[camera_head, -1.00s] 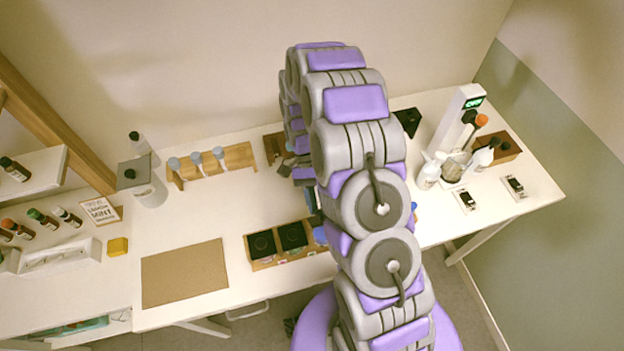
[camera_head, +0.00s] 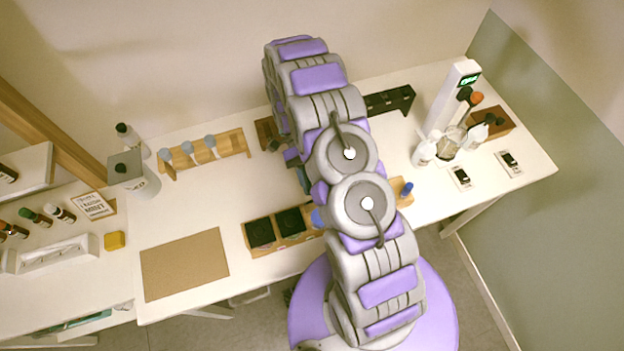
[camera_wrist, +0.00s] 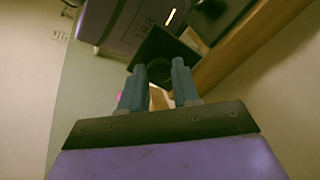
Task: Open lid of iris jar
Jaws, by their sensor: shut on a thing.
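In the wrist view my gripper (camera_wrist: 159,85) is shut on the dark round knob (camera_wrist: 160,71) of a black square lid (camera_wrist: 168,44). The lid looks tilted in this view. I cannot read a label that tells which jar it belongs to. In the head view a wooden box (camera_head: 283,245) holds jars with black square lids, one at the left (camera_head: 260,232) and one beside it (camera_head: 290,221). My arm covers the box's right part, so any jar there is hidden. The gripper is mostly hidden behind the arm in the head view.
A brown mat (camera_head: 185,264) lies left of the box. A wooden rack (camera_head: 206,153) with grey-topped bottles stands behind. A black rack (camera_head: 389,101), white bottles (camera_head: 424,152) and a white device with a green display (camera_head: 452,92) stand at right. The white tabletop between mat and rack is clear.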

